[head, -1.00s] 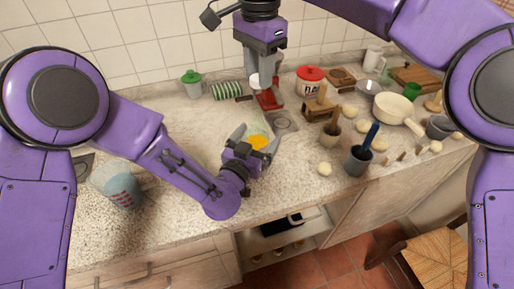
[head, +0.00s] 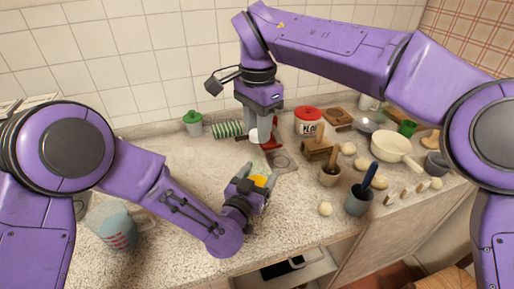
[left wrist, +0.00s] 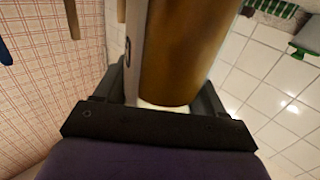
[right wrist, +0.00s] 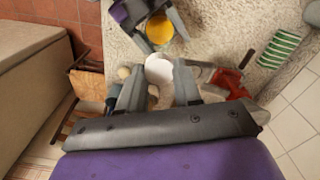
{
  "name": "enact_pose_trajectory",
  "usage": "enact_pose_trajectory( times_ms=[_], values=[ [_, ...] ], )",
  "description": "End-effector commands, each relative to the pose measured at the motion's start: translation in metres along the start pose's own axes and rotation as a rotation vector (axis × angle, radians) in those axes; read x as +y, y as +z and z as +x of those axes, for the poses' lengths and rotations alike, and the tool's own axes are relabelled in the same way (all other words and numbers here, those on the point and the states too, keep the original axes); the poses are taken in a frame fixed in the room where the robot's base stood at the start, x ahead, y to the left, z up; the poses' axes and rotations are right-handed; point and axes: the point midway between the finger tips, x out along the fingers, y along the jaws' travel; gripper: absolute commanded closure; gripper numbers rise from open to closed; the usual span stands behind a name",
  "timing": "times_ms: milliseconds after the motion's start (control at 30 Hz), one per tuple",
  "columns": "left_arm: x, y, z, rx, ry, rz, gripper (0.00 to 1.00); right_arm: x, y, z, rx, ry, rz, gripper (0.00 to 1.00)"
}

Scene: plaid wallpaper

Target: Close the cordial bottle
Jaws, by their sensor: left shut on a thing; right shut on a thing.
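The cordial bottle, with amber-yellow contents (head: 259,181), is held in my left gripper (head: 249,186) above the counter. Its amber side fills the middle of the left wrist view (left wrist: 185,50), between the fingers. My right gripper (head: 259,126) points down and is shut on a white round cap (head: 253,135). The cap (right wrist: 160,69) sits between the right fingertips in the right wrist view, where the bottle's yellow part (right wrist: 159,28) shows apart from it. In the head view the cap is above the bottle. The bottle's mouth is not clear to see.
A red-lidded flour tin (head: 308,122), a red object (head: 271,139), a striped green cylinder (head: 227,129) and a green-lidded jar (head: 192,123) stand behind. Cups with utensils (head: 358,197) and a white pan (head: 393,148) crowd the right. A measuring jug (head: 113,226) stands left. The counter's left middle is clear.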

Motion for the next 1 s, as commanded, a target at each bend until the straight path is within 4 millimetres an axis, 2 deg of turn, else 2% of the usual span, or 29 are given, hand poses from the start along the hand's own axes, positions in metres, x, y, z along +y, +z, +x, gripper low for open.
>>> enact_pose_trajectory(
  times_ms=[133, 667, 1000],
  values=[
    [0.000, 0.000, 0.000, 0.000, 0.000, 0.000, 0.85, 0.000, 0.000, 0.018, -0.001, 0.001, 0.000, 0.94],
    [0.000, 0.000, 0.000, 0.000, 0.000, 0.000, 0.85, 0.000, 0.000, 0.021, 0.000, -0.001, 0.001, 0.94],
    [0.000, 0.000, 0.000, 0.000, 0.000, 0.000, 0.85, 0.000, 0.001, 0.038, -0.001, 0.001, 0.000, 0.94]
  ],
)
